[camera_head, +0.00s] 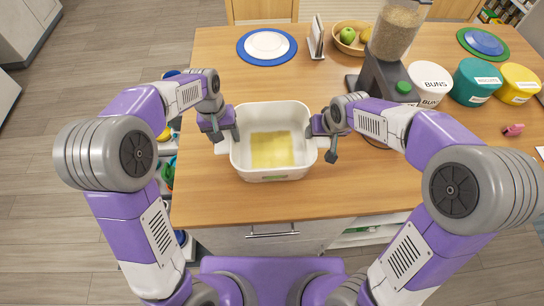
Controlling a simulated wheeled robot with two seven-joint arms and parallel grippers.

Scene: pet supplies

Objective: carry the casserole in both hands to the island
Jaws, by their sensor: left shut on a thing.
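The casserole (270,174) is a white, rounded rectangular dish with a yellow layer on its inner floor. It is level, over the near part of the wooden top, and I cannot tell whether it touches the wood. My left gripper (226,134) is shut on its left handle (222,147). My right gripper (325,141) is at the right handle, with a finger beside it. The fingers and the dish's side hide much of that handle, so its grip is unclear.
The wooden top (215,195) is bare around the dish. A blue-rimmed plate (267,44), a napkin holder (316,38), a fruit bowl (348,40) and a grain-filled grinder (395,35) stand behind. Canisters labelled BUNS (430,83), a teal one (474,82) and a yellow one (518,85) stand right.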

